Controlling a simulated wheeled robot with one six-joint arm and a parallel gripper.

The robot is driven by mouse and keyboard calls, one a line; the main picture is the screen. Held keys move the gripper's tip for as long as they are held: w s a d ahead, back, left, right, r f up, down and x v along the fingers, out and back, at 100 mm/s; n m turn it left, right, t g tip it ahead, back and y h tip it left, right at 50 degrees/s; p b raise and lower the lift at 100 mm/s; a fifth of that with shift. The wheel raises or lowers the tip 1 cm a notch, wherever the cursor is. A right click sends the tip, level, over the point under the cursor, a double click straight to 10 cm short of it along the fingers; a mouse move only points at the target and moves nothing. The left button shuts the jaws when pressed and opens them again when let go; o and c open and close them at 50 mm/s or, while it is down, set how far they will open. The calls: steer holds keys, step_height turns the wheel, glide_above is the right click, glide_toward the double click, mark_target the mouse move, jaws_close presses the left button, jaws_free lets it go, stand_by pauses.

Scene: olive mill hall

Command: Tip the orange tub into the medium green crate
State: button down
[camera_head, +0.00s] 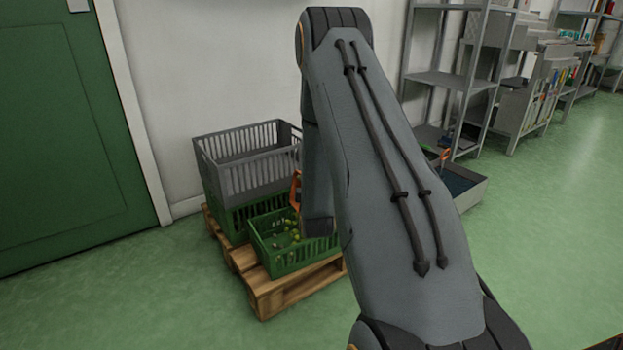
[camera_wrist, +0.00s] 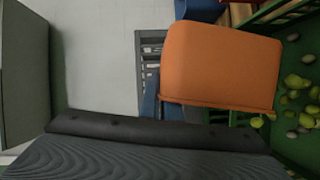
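The orange tub (camera_wrist: 222,66) fills the middle of the wrist view, turned on its side with its outer wall towards the camera. Only an orange sliver (camera_head: 296,191) shows in the head view, above the open green crate. My gripper (camera_wrist: 175,58) holds the tub in the air; its fingers are mostly hidden, and my arm covers it in the head view. The open green crate (camera_head: 296,263) stands at the front of a pallet. Green and darker olives lie in it, and they also show at the right of the wrist view (camera_wrist: 303,82).
A grey crate (camera_head: 250,178) sits on another green crate (camera_head: 230,222) behind the open one, on the wooden pallet (camera_head: 265,290). A wall and green door (camera_head: 55,130) are behind and left. Grey shelves (camera_head: 440,80) and a low bin (camera_head: 468,198) stand right. The left floor is clear.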

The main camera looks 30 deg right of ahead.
steer(key=shift+w+a+f+n+t+h+b, duration=0.15)
steer(key=shift+a+f+n+t+b, duration=0.1)
steer(key=shift+a+n, duration=0.6)
steer(key=shift+s+a+f+n+t+h+b, duration=0.1)
steer(key=shift+a+n+t, duration=0.2)
steer(key=shift+a+n, duration=0.55)
steer(key=shift+w+a+f+n+t+h+b, duration=0.2)
steer(key=shift+a+n, duration=0.3)
steer(key=shift+a, duration=0.65)
steer(key=shift+s, duration=0.1)
